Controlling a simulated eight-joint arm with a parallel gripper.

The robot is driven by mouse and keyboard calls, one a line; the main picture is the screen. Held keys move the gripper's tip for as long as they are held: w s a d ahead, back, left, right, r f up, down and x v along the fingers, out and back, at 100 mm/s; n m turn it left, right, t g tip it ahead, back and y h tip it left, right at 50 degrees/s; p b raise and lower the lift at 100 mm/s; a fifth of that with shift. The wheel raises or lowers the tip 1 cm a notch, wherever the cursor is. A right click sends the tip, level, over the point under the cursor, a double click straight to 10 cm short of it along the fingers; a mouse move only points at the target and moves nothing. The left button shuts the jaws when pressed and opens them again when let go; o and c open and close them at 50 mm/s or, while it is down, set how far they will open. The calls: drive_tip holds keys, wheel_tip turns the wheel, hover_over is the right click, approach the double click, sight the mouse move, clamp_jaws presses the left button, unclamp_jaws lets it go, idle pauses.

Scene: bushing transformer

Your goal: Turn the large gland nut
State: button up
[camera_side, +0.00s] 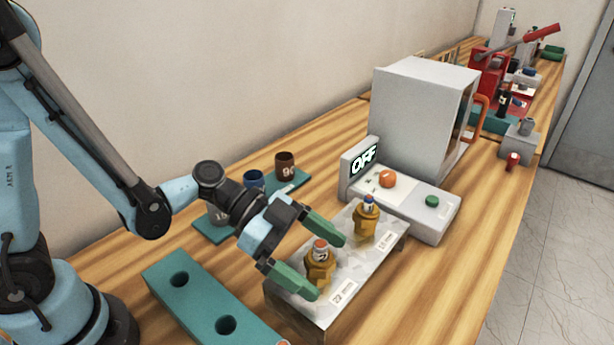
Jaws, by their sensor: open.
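Two brass gland nuts stand upright on a grey metal block (377,262) on the bench. The nearer one, which looks like the large gland nut (319,273), has an orange-topped piece in its middle. The farther, smaller-looking gland nut (366,226) has a blue-topped piece. My gripper (327,267) has green fingers and is open. One finger is on the near side of the nearer nut and the other on its far side, close around it. I cannot tell whether either finger touches the nut. The nut's lower part is partly hidden by the near finger.
A teal block with holes (205,300) lies in front. A control box with an OFF display (363,161), an orange button and a green button stands behind the metal block. A grey cabinet (415,115) and a rack with cups (290,182) are farther back.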

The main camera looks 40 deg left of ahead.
drive_tip(key=shift+v, duration=2.6)
drive_tip(key=shift+w+d+f+m+g, duration=0.25)
drive_tip(key=shift+d+f+m+g, duration=0.15)
drive_tip(key=shift+d, duration=0.45)
drive_tip(key=shift+w+d+f+m+g, duration=0.3)
drive_tip(key=shift+d+f, duration=0.2)
drive_tip(key=shift+d, duration=0.4)
drive_tip(key=shift+w+d+f+m+g, duration=0.15)
drive_tip(key=shift+d+f+m+g, duration=0.25)
drive_tip(key=shift+d, duration=0.45)
drive_tip(key=shift+c, duration=0.2)
drive_tip(key=c, duration=1.5)
drive_tip(key=shift+o, duration=0.2)
